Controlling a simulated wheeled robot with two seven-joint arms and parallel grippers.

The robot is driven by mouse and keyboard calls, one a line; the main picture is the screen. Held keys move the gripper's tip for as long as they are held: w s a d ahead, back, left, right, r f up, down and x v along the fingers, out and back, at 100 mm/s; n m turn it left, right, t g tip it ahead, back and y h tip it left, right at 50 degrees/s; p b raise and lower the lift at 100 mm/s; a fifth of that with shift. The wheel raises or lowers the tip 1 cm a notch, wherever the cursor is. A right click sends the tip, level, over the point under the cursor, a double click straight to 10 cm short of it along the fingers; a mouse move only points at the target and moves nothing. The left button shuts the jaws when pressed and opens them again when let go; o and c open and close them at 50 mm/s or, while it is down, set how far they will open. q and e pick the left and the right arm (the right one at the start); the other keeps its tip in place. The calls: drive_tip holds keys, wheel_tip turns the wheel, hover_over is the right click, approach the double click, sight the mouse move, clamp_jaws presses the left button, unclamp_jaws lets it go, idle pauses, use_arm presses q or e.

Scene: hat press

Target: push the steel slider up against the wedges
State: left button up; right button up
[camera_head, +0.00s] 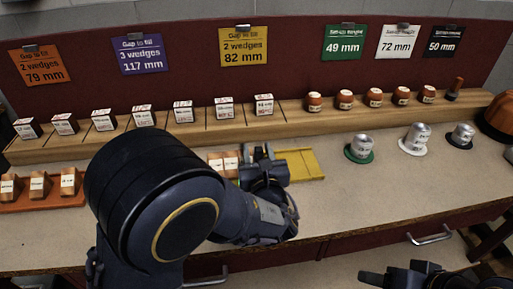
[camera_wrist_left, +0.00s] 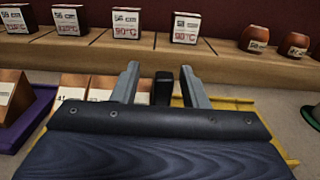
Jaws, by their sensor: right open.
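The yellow tray (camera_head: 302,164) lies on the counter, with two orange-brown wedges (camera_head: 223,162) side by side at its left. My left gripper (camera_head: 262,155) is over the tray, just right of the wedges. In the left wrist view, the two fingers of my left gripper (camera_wrist_left: 161,88) stand apart, with a dark upright block (camera_wrist_left: 163,90) between them and gaps on both sides. This block may be part of the steel slider; the rest is hidden by my gripper. The wedges (camera_wrist_left: 104,88) also show there, left of the fingers. My right gripper (camera_head: 402,276) is open, low at the right.
A wooden shelf (camera_head: 255,131) behind the tray holds several labelled boxes and small orange pots. An orange tray (camera_head: 50,202) of wedges stands left. Metal hat-shaped pieces (camera_head: 416,138) stand right. The counter (camera_head: 350,195) in front is clear to the right of my left arm.

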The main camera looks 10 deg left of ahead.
use_arm(q)
drive_tip(key=v, duration=0.6)
drive_tip(key=shift+s, duration=0.15)
